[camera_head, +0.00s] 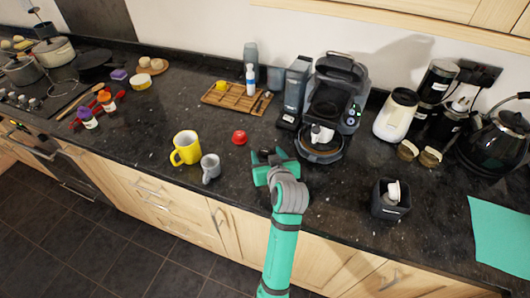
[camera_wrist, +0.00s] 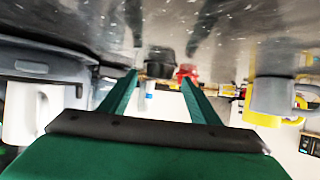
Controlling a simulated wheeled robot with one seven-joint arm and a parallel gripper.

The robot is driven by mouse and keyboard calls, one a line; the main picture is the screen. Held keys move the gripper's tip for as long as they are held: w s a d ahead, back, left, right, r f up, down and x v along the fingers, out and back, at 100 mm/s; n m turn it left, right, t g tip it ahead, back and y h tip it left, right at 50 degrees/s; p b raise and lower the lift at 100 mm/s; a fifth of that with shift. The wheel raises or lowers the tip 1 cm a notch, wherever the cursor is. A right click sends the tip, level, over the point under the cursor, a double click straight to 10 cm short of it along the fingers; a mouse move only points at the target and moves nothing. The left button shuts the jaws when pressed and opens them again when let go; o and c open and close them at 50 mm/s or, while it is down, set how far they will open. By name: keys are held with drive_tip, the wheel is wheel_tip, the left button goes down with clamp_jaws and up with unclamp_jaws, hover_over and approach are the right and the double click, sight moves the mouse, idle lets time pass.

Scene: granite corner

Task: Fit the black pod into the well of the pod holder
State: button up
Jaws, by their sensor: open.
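The black pod (camera_wrist: 160,62) sits on the counter in the wrist view, which looks upside down. It is between and just beyond the tips of my fingers (camera_wrist: 158,80). In the head view my gripper (camera_head: 265,156) is low over the counter, left of the coffee machine. Its jaws are open and empty. The pod is hard to tell from the dark fingers there. The coffee machine (camera_head: 352,112) has its lid raised. A dark recessed part (camera_head: 325,109) below the lid looks like the pod holder; its well is too small to make out.
A red pod (camera_head: 239,137) is left of my gripper. A grey mug (camera_head: 210,168) and a yellow mug (camera_head: 185,148) stand further left. A white cup (camera_head: 320,134) stands in the coffee machine. A wooden tray (camera_head: 229,99) is behind.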

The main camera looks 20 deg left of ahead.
drive_tip(key=shift+x, duration=0.85)
drive_tip(key=shift+r, duration=0.1)
drive_tip(key=c, duration=1.1)
